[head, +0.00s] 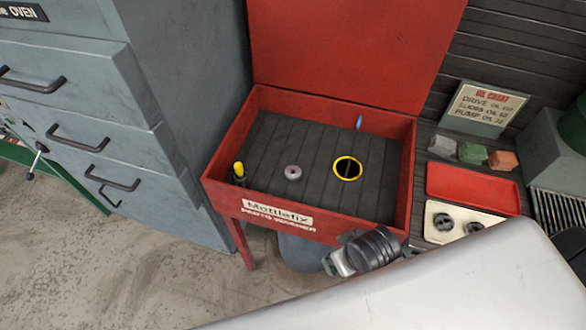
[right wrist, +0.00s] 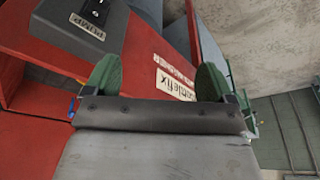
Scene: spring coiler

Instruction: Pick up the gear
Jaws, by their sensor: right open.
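A small grey ring-shaped part (head: 293,172), which looks like the gear, lies on the dark slatted floor of the red parts washer (head: 228,190). Its teeth are too small to make out. My right gripper (head: 330,265) is in front of the washer's front wall, outside the basin and apart from the grey part. In the right wrist view its two green fingers (right wrist: 157,78) are spread wide with nothing between them, facing the washer's labelled front (right wrist: 145,65). The grey part does not show there. My left gripper is in neither view.
The basin also holds a yellow-rimmed dark hole (head: 347,168), a yellow-topped item (head: 239,171) and a blue item (head: 359,122). A red tray (head: 465,187) and a cream tray (head: 433,209) with dark round parts stand right. A grey pump box (right wrist: 70,22) is near my right gripper.

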